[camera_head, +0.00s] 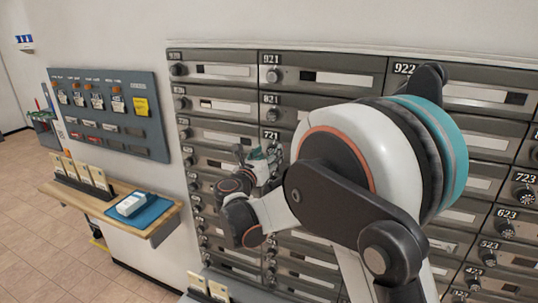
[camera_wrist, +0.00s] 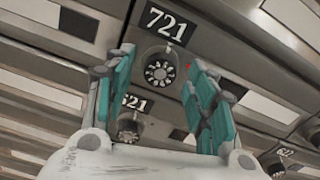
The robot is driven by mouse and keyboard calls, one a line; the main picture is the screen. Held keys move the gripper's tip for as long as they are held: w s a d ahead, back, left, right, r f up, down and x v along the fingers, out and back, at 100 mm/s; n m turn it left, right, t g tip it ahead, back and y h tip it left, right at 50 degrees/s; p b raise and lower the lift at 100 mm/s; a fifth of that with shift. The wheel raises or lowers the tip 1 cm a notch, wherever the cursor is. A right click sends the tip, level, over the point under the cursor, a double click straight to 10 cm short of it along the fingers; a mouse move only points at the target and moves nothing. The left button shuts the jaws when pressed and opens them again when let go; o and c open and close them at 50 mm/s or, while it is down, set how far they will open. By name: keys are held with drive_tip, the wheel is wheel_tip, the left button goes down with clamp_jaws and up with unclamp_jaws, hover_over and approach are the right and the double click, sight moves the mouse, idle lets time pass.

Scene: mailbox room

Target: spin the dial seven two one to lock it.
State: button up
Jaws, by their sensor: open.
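The dial of box 721 (camera_wrist: 159,72) is a round dark knob with a pale ribbed face, set in a grey door under a black "721" plate (camera_wrist: 167,24). In the wrist view it lies between and beyond the fingertips of my gripper (camera_wrist: 155,70). The gripper's teal-padded fingers are spread to either side of the knob, with no visible contact. In the head view the 721 plate (camera_head: 271,135) shows just above my gripper (camera_head: 258,152), and my arm hides much of that box.
The dial of box 621 (camera_wrist: 129,130) sits below, between the fingers. Other boxes with dials (camera_head: 524,194) fill the wall. At left are a wooden shelf (camera_head: 160,222) with a blue mat (camera_head: 148,216) and a grey wall panel (camera_head: 110,115). Open tiled floor (camera_head: 40,240) lies at far left.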

drive_tip(key=shift+w+d, duration=0.2)
drive_tip(key=shift+w, duration=0.2)
drive_tip(key=shift+c, duration=0.2)
drive_tip(key=c, duration=1)
drive_tip(key=m+b, duration=0.2)
drive_tip(key=m, duration=0.4)
drive_tip(key=m+b, duration=0.2)
drive_tip(key=m, duration=0.5)
drive_tip(key=shift+s+d+f, duration=0.1)
drive_tip(key=shift+d, duration=0.05)
drive_tip(key=shift+m, duration=0.3)
